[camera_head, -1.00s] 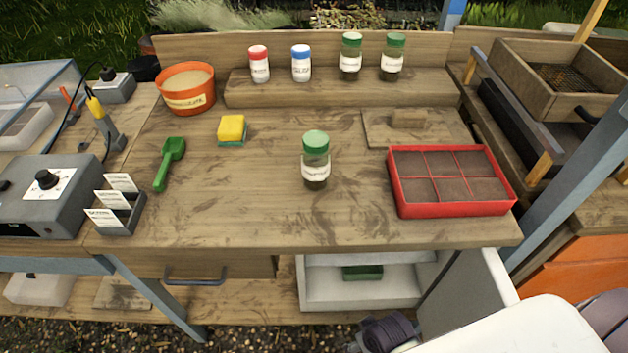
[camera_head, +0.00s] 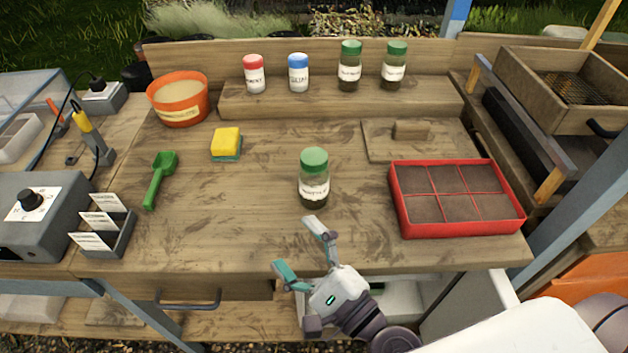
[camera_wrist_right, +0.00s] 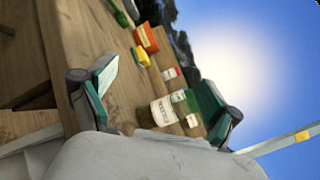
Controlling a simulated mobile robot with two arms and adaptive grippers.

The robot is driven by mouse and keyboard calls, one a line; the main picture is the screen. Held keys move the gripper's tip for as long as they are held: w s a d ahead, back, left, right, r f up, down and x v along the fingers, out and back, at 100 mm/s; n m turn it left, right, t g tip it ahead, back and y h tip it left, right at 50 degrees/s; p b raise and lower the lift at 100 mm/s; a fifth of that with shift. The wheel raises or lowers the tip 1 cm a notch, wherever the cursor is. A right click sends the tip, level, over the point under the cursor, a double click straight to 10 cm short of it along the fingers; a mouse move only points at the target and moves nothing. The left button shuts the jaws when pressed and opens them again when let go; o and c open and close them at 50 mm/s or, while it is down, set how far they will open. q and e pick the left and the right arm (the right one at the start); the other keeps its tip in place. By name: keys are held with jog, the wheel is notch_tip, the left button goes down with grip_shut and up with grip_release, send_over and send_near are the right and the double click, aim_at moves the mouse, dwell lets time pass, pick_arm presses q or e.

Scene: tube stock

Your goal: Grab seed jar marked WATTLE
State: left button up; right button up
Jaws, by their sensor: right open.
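A clear jar with a green lid (camera_head: 314,180) stands upright on the middle of the bench, with dark contents and a white label too small to read surely. Two similar green-lidded jars (camera_head: 349,68) (camera_head: 394,68) stand on the back shelf, their labels also unreadable. My right gripper (camera_head: 299,246) is open and empty at the bench's front edge, just in front of the middle jar and apart from it. In the right wrist view, a labelled jar (camera_wrist_right: 162,111) shows beyond the spread fingers. My left gripper is not in view.
A red divided tray (camera_head: 456,232) is to the right of the jar. A yellow sponge (camera_head: 227,140), green scoop (camera_head: 160,180) and orange pot (camera_head: 180,108) are to the left. Red-capped (camera_head: 254,75) and blue-capped (camera_head: 298,74) bottles share the shelf. Bench around the jar is clear.

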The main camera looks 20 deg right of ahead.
aim_at(318, 195)
jog(key=d+f+m+h, duration=0.1)
jog(key=d+m+h, duration=0.1)
jog(key=m, duration=0.3)
jog(key=d+m+h, duration=0.2)
jog(key=m+h, duration=0.2)
jog(key=m, duration=0.1)
jog(key=w+d+f+m+h, duration=0.1)
jog(key=d+m+h, duration=0.1)
jog(key=m, duration=0.3)
jog(key=shift+w+d+f+t+h, duration=0.1)
jog(key=shift+d+f+t+h, duration=0.2)
jog(key=shift+d+h, duration=0.15)
jog(key=w+p, duration=0.1)
jog(key=w, duration=0.1)
jog(key=w+p, duration=0.1)
jog(key=w, duration=0.1)
jog(key=w+p, duration=0.2)
jog(key=w, duration=0.1)
jog(key=shift+w+d+f, duration=0.1)
jog(key=shift+d, duration=0.25)
jog(key=w, duration=0.3)
jog(key=w+f, duration=0.1)
jog(key=w, duration=0.2)
jog(key=shift+w+f+p, duration=0.15)
jog(key=shift+w+p, duration=0.05)
jog(key=shift+p, duration=0.2)
jog(key=c, duration=1.3)
jog(key=shift+c, duration=1.4)
jog(key=shift+r, duration=0.2)
